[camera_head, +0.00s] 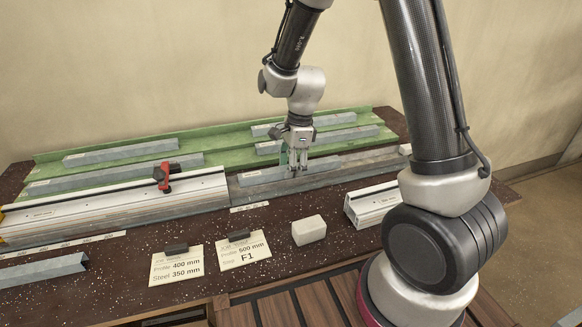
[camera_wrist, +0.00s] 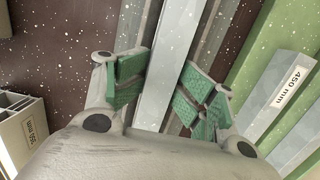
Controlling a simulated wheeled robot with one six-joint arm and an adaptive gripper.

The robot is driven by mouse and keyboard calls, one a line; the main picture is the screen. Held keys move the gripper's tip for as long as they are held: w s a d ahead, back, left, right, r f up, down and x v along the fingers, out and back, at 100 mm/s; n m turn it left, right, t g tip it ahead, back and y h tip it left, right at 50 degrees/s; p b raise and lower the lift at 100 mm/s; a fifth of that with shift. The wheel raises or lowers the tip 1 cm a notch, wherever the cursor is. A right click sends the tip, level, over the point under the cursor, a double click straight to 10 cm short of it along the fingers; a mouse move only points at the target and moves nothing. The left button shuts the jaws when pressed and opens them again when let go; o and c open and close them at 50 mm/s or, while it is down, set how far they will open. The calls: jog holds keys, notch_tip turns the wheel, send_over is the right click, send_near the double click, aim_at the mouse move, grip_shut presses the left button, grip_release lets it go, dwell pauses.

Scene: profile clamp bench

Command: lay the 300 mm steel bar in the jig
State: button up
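A grey steel bar (camera_head: 262,176) runs left to right at the right part of the jig (camera_head: 215,188), just past the end of its pale rail; I cannot tell whether it rests there or is held slightly above. No length label shows on it. My gripper (camera_head: 294,158) points down over the bar. A red clamp (camera_head: 162,176) stands on the jig to the left.
A green rack (camera_head: 215,148) behind holds several grey bars; one is labelled 450 mm (camera_wrist: 290,80). Two cards (camera_head: 177,266) (camera_head: 244,251), a pale block (camera_head: 309,230) and a pale profile (camera_head: 372,203) lie in front. A grey bar (camera_head: 42,271) lies at front left.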

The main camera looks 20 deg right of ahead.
notch_tip(320, 180, up, 13)
jog(key=d, duration=0.2)
jog(key=s+d+r+n+t, duration=0.1)
jog(key=s+d+r+n, duration=0.2)
jog(key=s+n, duration=0.3)
jog(key=s+d+r+n+t+h, duration=0.1)
jog(key=s+d+r+n, duration=0.2)
jog(key=s+d+n, duration=0.2)
jog(key=s+d+r+n+t, duration=0.2)
jog(key=s+d+r+n, duration=0.2)
jog(key=s+n, duration=0.3)
jog(key=s+d, duration=0.1)
jog(key=s, duration=0.3)
jog(key=shift+h, duration=0.3)
